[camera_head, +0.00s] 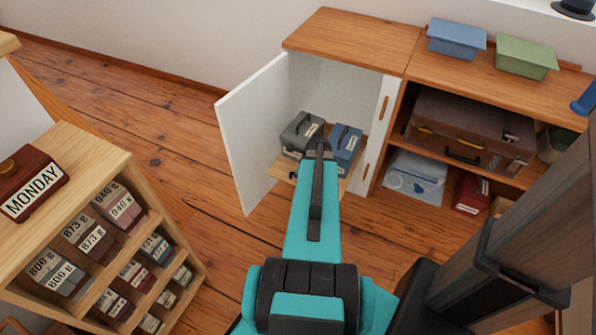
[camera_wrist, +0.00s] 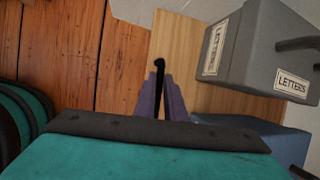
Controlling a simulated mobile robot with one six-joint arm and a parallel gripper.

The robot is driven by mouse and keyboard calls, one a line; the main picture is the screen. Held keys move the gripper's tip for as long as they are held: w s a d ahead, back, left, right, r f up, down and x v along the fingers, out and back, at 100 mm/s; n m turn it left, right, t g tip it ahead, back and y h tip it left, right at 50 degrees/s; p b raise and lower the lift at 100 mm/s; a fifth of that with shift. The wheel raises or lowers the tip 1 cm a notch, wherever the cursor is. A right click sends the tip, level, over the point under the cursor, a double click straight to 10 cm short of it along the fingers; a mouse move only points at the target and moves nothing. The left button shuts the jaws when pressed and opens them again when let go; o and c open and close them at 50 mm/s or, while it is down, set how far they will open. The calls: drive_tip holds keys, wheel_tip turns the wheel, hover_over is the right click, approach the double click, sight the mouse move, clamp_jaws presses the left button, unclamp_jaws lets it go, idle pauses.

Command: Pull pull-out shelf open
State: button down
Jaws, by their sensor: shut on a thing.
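The pull-out shelf (camera_head: 283,165) is a light wooden board low in the open white cabinet. It bears a grey case (camera_head: 298,135) and a blue case (camera_head: 347,148). In the wrist view the shelf (camera_wrist: 185,45) lies ahead, with the grey case (camera_wrist: 250,50) labelled LETTERS at right and part of the blue case (camera_wrist: 285,140) below it. My gripper (camera_wrist: 161,95) is at the shelf's front edge, its jaws shut on a dark handle (camera_wrist: 159,65). In the head view my teal arm covers the jaws and most of the shelf front.
The white cabinet door (camera_head: 255,130) stands open left of the shelf. Another white door edge (camera_head: 378,135) is at right. A wooden rack (camera_head: 150,215) with a MONDAY box (camera_head: 32,190) stands at left. Bare floor (camera_head: 140,95) lies between rack and cabinet.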

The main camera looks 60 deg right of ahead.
drive_tip(key=shift+s+d, duration=0.1)
drive_tip(key=c, duration=1.8)
unclamp_jaws()
drive_tip(key=shift+c, duration=0.2)
drive_tip(key=shift+r, duration=0.15)
drive_tip(key=p+v, duration=0.9)
drive_tip(key=v, duration=0.4)
drive_tip(key=shift+r, duration=0.2)
